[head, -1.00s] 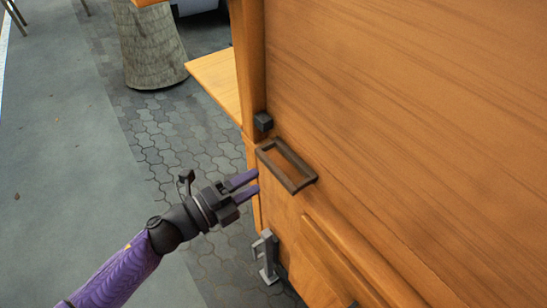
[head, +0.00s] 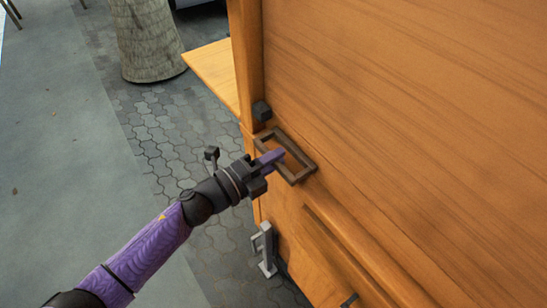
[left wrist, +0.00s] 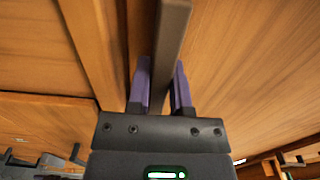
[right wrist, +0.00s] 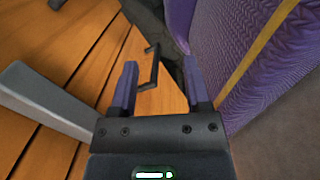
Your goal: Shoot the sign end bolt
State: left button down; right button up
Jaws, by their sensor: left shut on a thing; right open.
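A dark rectangular loop handle (head: 303,172) stands out from the wooden stall panel, just below a small dark block (head: 262,111) on the corner post. I cannot tell for sure which fitting is the sign end bolt. My left gripper (head: 272,159) is at the left side of the loop and shut on it. In the left wrist view, a dark bar (left wrist: 171,45) of it runs between the two purple fingers (left wrist: 161,85). My right gripper (right wrist: 160,88) is open and empty in the right wrist view, with a dark handle (right wrist: 151,68) beyond its fingers. It is outside the head view.
A grey metal latch (head: 267,252) sits lower on the stall's corner. The large wooden panel (head: 420,110) fills the right side. A wooden shelf (head: 213,78) juts out behind the post. A round stone-like pillar (head: 150,45) stands behind. Paving left of the stall is clear.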

jog(key=shift+s, duration=0.2)
jog(key=shift+s+d+r, duration=0.1)
jog(key=shift+s+d, duration=0.1)
jog(key=shift+d, duration=0.3)
jog(key=shift+w, duration=0.2)
jog(key=shift+w+a, duration=0.25)
jog(key=shift+a, duration=0.25)
